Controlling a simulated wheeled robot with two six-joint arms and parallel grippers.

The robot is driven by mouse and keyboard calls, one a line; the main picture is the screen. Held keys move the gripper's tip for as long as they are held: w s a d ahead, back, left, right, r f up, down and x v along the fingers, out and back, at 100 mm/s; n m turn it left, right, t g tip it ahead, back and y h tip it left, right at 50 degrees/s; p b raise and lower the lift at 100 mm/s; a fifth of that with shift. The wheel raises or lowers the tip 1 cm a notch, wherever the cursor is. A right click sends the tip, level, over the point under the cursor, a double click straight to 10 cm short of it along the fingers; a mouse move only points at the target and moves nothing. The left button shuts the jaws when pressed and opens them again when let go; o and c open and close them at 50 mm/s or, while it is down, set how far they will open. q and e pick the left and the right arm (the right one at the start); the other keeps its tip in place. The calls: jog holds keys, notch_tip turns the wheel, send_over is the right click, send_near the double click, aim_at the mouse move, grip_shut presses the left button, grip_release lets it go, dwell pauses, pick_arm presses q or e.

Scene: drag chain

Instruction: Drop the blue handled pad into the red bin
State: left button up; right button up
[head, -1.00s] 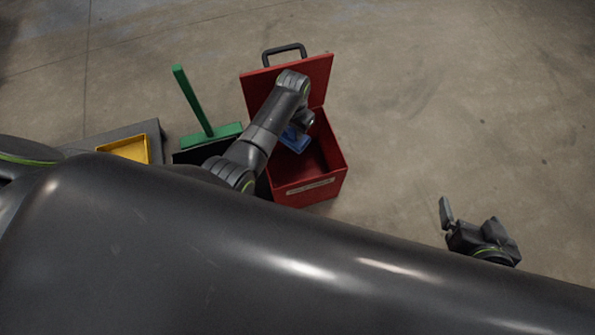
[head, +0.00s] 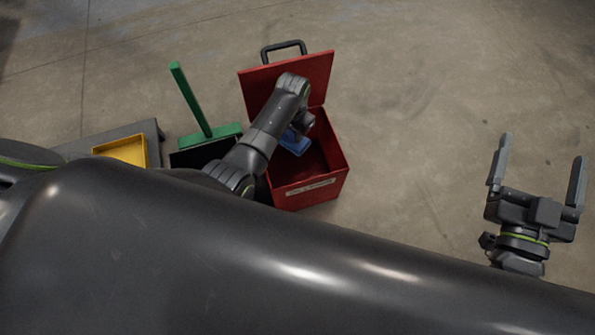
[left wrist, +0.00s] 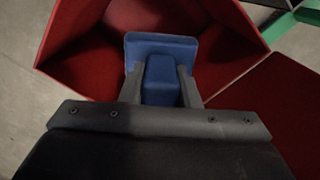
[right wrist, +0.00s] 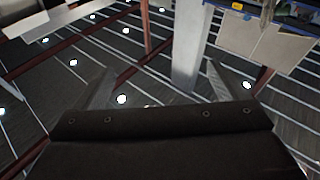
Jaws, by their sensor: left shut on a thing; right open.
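The red bin (head: 312,193) stands on the floor with its lid (head: 318,82) raised at the back. The blue handled pad (head: 296,143) shows at the bin's opening, partly hidden by my left arm. In the left wrist view, my left gripper (left wrist: 161,92) is shut on the handle of the blue pad (left wrist: 162,45), with the bin's red walls (left wrist: 227,62) around and below the pad. I cannot tell how far the pad is above the bin's floor. My right gripper (head: 537,170) is open and empty, well to the right of the bin.
A green-handled broom (head: 192,100) and a dark pan (head: 197,156) stand left of the bin. A yellow tray (head: 121,150) sits on a grey platform (head: 148,130) further left. The floor (head: 430,110) right of the bin is clear.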

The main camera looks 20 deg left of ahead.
pick_arm(q)
jog(key=shift+f+b, duration=0.4)
pick_arm(e)
jog(key=shift+s+a+r+n+t+y, duration=0.15)
jog(key=shift+s+r+n+t, duration=0.15)
jog(key=shift+r+t, duration=0.5)
jog(key=shift+s+a+r+n+t+y, duration=0.2)
jog(key=shift+s+r+t, duration=0.2)
jog(key=shift+r, duration=0.65)
jog(key=shift+s+a+r+n+t+y, duration=0.15)
jog(key=shift+s+r+n+t, duration=0.1)
jog(key=shift+r+t, duration=0.55)
jog(key=shift+r, duration=0.1)
pick_arm(q)
jog(key=o, duration=1)
